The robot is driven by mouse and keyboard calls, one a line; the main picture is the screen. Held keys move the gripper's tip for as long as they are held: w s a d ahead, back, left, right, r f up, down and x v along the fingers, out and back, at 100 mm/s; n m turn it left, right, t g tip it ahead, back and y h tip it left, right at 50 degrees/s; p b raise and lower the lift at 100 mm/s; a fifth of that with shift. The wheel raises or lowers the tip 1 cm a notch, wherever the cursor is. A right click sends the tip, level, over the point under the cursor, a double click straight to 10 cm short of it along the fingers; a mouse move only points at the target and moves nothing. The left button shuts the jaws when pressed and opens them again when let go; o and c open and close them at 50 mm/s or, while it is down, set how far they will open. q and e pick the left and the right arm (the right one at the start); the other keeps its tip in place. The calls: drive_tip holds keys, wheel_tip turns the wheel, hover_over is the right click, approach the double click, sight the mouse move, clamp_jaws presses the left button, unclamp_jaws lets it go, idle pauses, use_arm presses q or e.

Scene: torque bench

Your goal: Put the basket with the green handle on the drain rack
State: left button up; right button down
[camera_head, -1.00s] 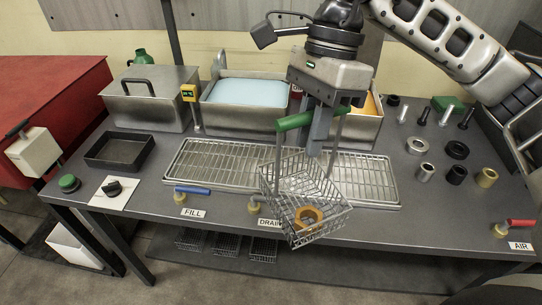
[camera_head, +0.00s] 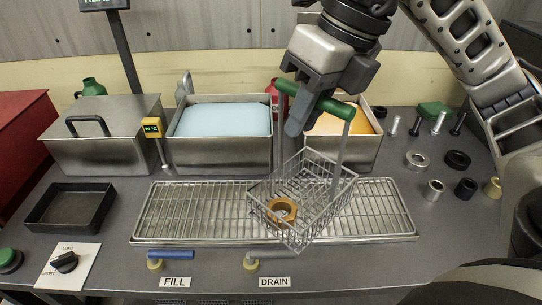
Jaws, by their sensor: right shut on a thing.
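The wire basket (camera_head: 318,205) has a green handle (camera_head: 328,101) and holds a brass-coloured ring (camera_head: 282,210). My right gripper (camera_head: 305,115) is shut on the green handle. The basket hangs tilted below it, in front of the right half of the drain rack (camera_head: 190,208). I cannot tell whether its lower edge touches the rack. The rack is a long metal grid in a shallow tray on the bench, and its left half is bare. My left gripper is not in view.
Behind the rack stand a tank of pale blue liquid (camera_head: 220,120), a tank of amber liquid (camera_head: 345,124) and a lidded tank (camera_head: 105,135). The FILL valve (camera_head: 170,256) and DRAIN valve (camera_head: 270,258) are in front. A black tray (camera_head: 70,207) is at left.

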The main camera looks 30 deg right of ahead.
sight(307, 160)
use_arm(q)
drive_tip(key=shift+p, duration=0.4)
use_arm(e)
drive_tip(key=w+d+f, duration=0.1)
drive_tip(key=w+f, duration=0.9)
drive_tip(key=f, duration=0.1)
drive_tip(key=shift+d+f, duration=0.15)
drive_tip(key=shift+d, duration=0.2)
drive_tip(key=shift+w, duration=0.1)
drive_tip(key=c, duration=1.8)
unclamp_jaws()
drive_tip(key=shift+f, duration=0.2)
drive_tip(key=o, duration=0.4)
drive_tip(key=shift+r, duration=0.1)
